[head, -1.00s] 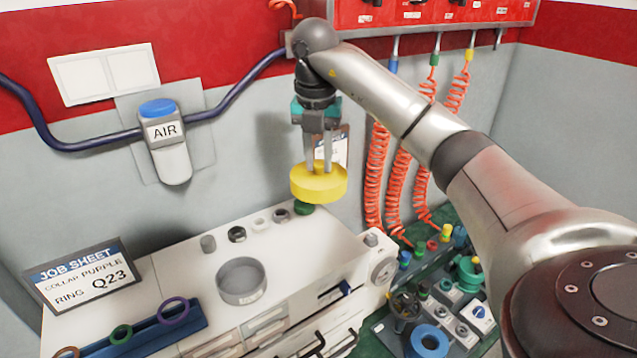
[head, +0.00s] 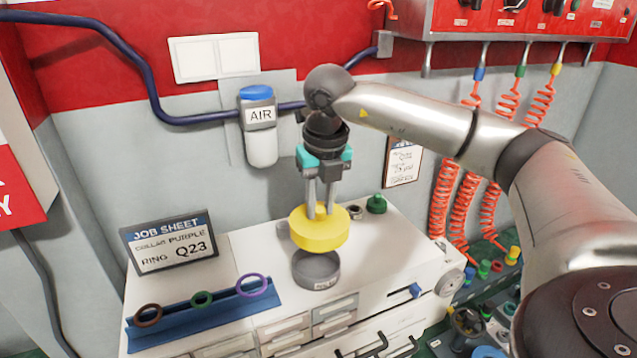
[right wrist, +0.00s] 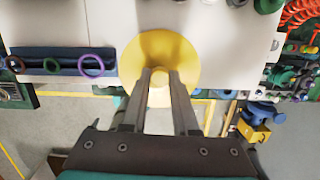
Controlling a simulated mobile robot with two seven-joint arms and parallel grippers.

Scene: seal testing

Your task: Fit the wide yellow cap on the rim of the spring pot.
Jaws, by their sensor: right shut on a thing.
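The wide yellow cap (head: 319,232) is a flat round disc with a small knob on top. My right gripper (head: 320,208) is shut on that knob and holds the cap about level. In the right wrist view the cap (right wrist: 178,52) shows from above, with the two fingers (right wrist: 159,78) closed on its knob. The spring pot seems to be the grey round pot (head: 317,272) with a small label, standing on the white cabinet top. The cap is above and behind it in the head view, apart from it as far as I can tell. My left gripper is not in view.
A blue rack (head: 200,314) with brown, green and purple rings lies left of the pot. A job sheet sign (head: 170,243) stands behind it. A green knobbed part (head: 376,203) and small grey parts sit at the back. Orange coiled hoses (head: 443,205) hang at right.

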